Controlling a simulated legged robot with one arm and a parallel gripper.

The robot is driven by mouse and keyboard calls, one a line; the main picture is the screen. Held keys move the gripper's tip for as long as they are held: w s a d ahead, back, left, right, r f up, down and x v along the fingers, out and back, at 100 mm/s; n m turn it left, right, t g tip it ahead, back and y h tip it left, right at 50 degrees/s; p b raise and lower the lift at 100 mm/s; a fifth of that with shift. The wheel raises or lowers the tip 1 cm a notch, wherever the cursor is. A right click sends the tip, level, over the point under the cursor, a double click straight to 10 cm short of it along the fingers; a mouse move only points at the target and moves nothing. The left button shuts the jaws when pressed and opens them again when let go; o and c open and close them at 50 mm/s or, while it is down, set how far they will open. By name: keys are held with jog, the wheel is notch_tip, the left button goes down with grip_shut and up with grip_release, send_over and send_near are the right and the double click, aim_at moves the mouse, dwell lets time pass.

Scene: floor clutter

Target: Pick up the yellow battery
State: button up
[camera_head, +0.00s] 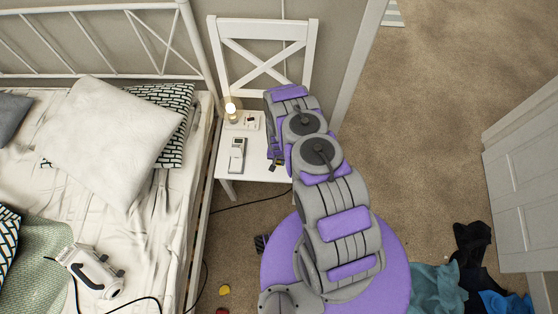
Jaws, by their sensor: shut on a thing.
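My arm reaches over a white chair (258,170) and bends down towards its seat. My gripper (277,158) is at the arm's far end, just above the right part of the seat, and is mostly hidden by my own links. It is shut on a small dark and yellowish thing, which looks like the yellow battery (279,162). Its details are too small to make out. I cannot tell whether it touches the seat.
A bed (150,220) stands at left. A yellow item (224,290) and dark clothes (471,250) lie on the floor. The carpet at upper right is clear.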

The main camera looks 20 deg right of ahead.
jog(key=shift+d, duration=0.15)
grip_shut()
jog(key=shift+r, duration=0.15)
